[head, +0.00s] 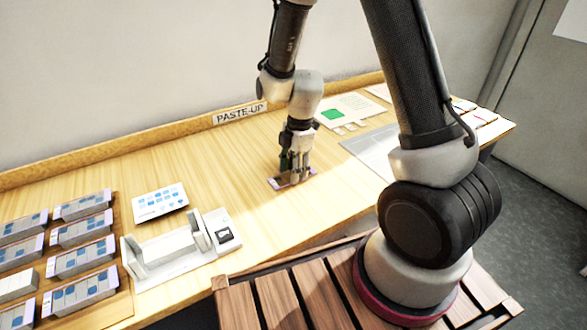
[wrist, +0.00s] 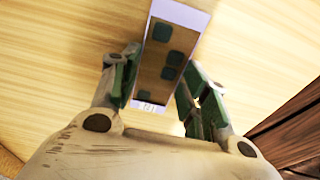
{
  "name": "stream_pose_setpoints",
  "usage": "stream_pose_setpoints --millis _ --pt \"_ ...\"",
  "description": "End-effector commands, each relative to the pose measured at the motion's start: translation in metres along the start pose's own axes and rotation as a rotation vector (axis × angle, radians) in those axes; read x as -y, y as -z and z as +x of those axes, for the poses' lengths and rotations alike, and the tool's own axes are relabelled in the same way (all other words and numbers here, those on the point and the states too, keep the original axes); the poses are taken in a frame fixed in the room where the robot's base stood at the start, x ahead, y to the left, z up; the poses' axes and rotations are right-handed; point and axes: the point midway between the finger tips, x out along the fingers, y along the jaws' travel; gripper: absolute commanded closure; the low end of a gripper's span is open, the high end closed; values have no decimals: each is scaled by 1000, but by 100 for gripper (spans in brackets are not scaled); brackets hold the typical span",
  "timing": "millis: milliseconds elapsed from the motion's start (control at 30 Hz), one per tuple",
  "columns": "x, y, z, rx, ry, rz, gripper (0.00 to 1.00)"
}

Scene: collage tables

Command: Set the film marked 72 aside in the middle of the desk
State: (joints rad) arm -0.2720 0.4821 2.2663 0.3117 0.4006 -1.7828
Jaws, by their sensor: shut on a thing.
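My gripper (head: 293,172) is in the middle of the wooden desk (head: 232,186), low over its surface. In the wrist view my gripper (wrist: 157,92) is shut on a film (wrist: 164,58), with a finger at each long side. The film is a clear brownish strip with dark green squares and pale lilac ends. Small print shows on its near end, but I cannot read the number. In the head view the film (head: 276,184) lies flat at or just above the desk, partly hidden by the fingers.
A tray of film stacks (head: 123,262) stands at the left. A white holder (head: 160,262) and a blue-patterned card (head: 160,203) are near it. A sheet with a green square (head: 352,108) and a grey panel (head: 372,150) lie to the right. The desk around my gripper is clear.

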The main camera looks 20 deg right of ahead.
Motion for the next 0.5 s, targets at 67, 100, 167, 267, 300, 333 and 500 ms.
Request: stream_pose_setpoints --millis 67,100,167,267,300,333,500 --pt "0 0 1 0 1 0 75" --pt "0 0 3 0 1 0 75" --pt "0 0 3 0 1 0 47" --pt "0 0 3 0 1 0 33" --pt "0 0 3 0 1 0 33" --pt "0 0 3 0 1 0 33" --pt "0 0 2 0 1 0 33"
